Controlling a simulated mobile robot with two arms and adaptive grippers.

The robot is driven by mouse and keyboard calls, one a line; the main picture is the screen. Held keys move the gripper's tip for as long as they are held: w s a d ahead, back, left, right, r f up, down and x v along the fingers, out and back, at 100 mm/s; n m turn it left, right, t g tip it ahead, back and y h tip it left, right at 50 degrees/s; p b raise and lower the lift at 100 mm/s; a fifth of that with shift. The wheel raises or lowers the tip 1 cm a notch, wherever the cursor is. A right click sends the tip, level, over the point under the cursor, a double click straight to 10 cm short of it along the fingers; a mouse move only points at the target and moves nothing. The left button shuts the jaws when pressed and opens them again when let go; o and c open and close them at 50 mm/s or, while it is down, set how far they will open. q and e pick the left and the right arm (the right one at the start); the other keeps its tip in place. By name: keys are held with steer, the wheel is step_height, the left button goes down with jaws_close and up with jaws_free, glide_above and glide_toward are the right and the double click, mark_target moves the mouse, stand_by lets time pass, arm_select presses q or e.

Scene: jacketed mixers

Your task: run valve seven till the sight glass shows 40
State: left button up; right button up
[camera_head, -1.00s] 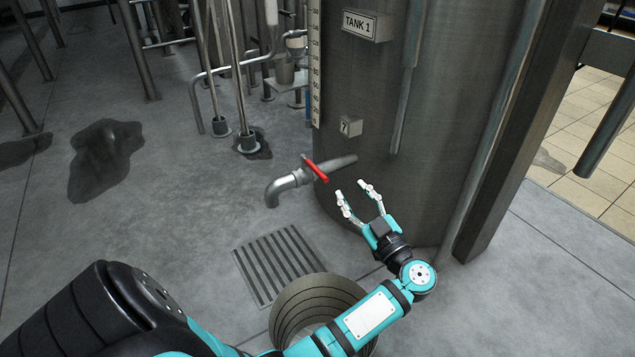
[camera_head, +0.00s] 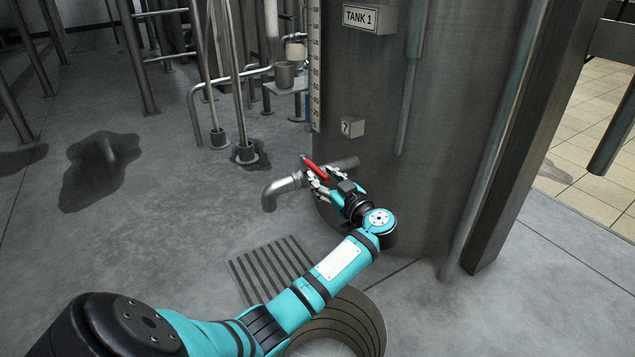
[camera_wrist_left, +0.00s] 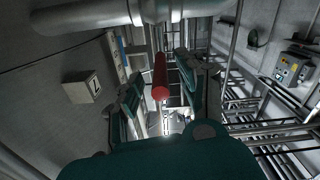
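The valve's red handle (camera_head: 316,169) sits on the bent outlet pipe (camera_head: 276,191) low on the tank, just below the plate marked 7 (camera_head: 346,128). My left gripper (camera_head: 316,180) is at the handle. In the left wrist view the red handle (camera_wrist_left: 160,78) lies between the two spread fingers, with gaps visible on both sides. The sight glass with its numbered scale (camera_head: 316,75) runs up the tank's left side; its level is too small to read. My right gripper is not in view.
The tank (camera_head: 450,100) bears a TANK 1 sign (camera_head: 369,18). A floor grate (camera_head: 262,272) lies below the outlet, and a round ringed object (camera_head: 362,315) is partly behind my arm. A small stand with a grey cup (camera_head: 284,74) and pipework are behind. Dark wet patches mark the floor.

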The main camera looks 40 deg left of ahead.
mark_target(317, 168)
arm_select(q)
steer(key=shift+b+x, duration=0.65)
steer(key=shift+x, duration=1)
jaws_close()
